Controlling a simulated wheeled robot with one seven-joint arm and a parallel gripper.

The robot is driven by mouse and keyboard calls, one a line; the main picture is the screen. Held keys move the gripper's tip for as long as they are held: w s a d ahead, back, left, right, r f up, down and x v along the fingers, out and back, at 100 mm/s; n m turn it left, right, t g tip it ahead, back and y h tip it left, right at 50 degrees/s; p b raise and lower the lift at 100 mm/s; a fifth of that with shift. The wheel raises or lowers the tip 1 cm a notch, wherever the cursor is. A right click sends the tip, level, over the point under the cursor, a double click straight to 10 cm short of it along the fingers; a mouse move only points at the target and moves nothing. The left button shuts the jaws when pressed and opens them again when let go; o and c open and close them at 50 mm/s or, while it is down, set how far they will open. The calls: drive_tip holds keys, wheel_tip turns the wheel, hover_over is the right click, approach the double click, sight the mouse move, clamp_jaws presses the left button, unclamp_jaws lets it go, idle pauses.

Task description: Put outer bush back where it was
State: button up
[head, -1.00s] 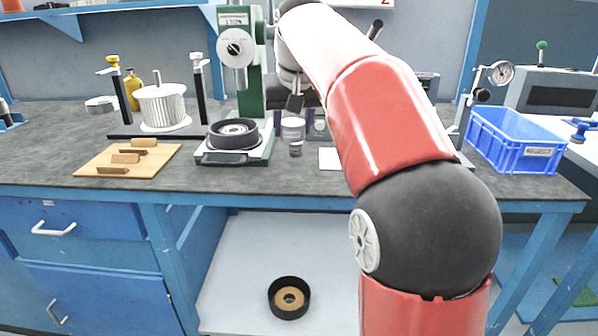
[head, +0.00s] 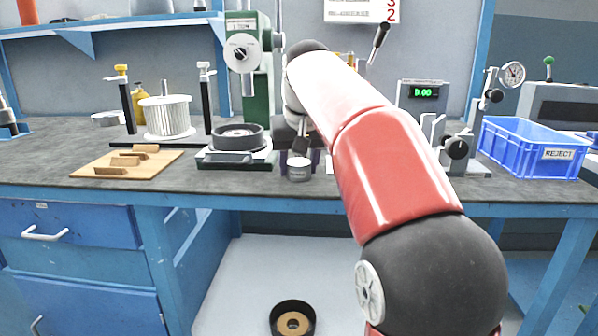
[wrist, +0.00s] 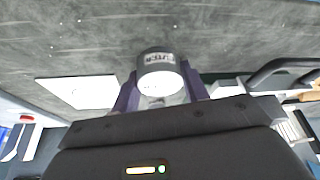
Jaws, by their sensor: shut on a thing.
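The outer bush, a short grey cylinder with a white end face and a dark-lettered label, shows in the wrist view (wrist: 160,72) between the purple fingers of my gripper (wrist: 160,90). My gripper is shut on it. In the head view the bush (head: 299,173) hangs below my gripper (head: 299,161), in front of or above the bench top near the front edge. I cannot tell whether it touches the bench. The lettering is only partly legible.
A green press (head: 262,100) with a black ring (head: 237,137) on its base stands left of my gripper. A wooden board (head: 85,172) with blocks lies further left. A blue reject bin (head: 535,150) and a dial gauge stand (head: 458,147) are right. A white square plate (wrist: 78,92) lies on the bench.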

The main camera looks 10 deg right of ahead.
drive_tip(key=shift+f, duration=0.1)
drive_tip(key=o, duration=1.2)
drive_tip(key=shift+s+r, duration=0.1)
drive_tip(key=shift+r, duration=0.45)
drive_tip(key=p+v, duration=0.4)
drive_tip(key=v, duration=0.7)
drive_tip(key=shift+r, duration=0.15)
drive_tip(key=shift+n+t, duration=0.3)
drive_tip(key=shift+t, duration=0.2)
drive_tip(key=s+f, duration=0.8)
drive_tip(key=f, duration=0.1)
drive_tip(key=s+f, duration=0.8)
drive_tip(key=f, duration=0.1)
drive_tip(key=s+f, duration=0.8)
drive_tip(key=f, duration=0.1)
drive_tip(key=shift+s+d+f, duration=0.1)
drive_tip(key=shift+f, duration=0.1)
